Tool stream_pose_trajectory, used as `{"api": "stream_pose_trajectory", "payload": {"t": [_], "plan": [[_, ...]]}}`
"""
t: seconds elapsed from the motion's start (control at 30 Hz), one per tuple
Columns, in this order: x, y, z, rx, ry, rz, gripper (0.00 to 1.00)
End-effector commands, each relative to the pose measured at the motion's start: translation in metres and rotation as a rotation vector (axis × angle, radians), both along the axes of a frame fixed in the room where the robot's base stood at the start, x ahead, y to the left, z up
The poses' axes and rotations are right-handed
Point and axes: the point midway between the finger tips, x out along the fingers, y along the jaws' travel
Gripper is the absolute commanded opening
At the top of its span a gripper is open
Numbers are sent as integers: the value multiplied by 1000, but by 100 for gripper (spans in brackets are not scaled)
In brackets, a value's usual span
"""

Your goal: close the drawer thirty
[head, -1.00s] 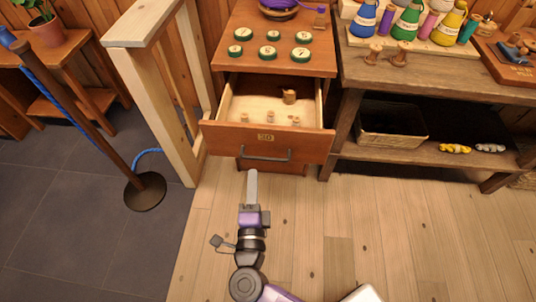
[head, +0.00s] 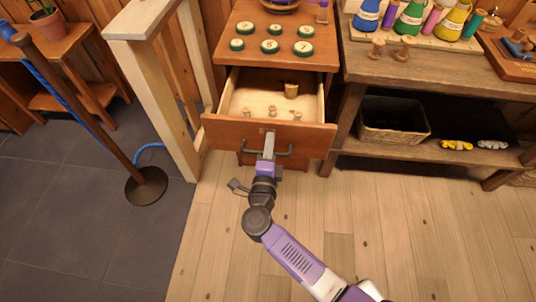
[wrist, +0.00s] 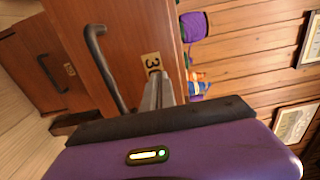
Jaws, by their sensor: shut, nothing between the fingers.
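Drawer thirty (head: 222,134) stands pulled out of the wooden cabinet, with several small wooden spools and a larger wooden piece inside. Its dark handle (head: 287,152) and part of its number plate show behind my gripper (head: 268,143). My gripper is shut and empty, its fingertips at the middle of the drawer front, just below the plate in the picture. In the wrist view the fingers (wrist: 158,90) point at the drawer front (wrist: 130,30), beside the plate (wrist: 152,66) and the handle (wrist: 102,70). I cannot tell whether the fingertips touch the wood.
Several green-rimmed numbered discs (head: 271,47) lie on the cabinet top (head: 285,15). A pale wooden railing (head: 160,95) stands close on the left, with a rope post (head: 90,110) beyond it. A workbench (head: 430,70) with a basket (head: 393,121) stands right. The floor in front is clear.

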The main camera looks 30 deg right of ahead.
Motion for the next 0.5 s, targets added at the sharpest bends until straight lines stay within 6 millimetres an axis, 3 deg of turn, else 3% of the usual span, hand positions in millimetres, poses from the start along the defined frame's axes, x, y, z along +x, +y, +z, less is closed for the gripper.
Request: {"api": "stream_pose_trajectory", "payload": {"t": [0.5], "plan": [[10,-8,0,0,0,0,0]]}}
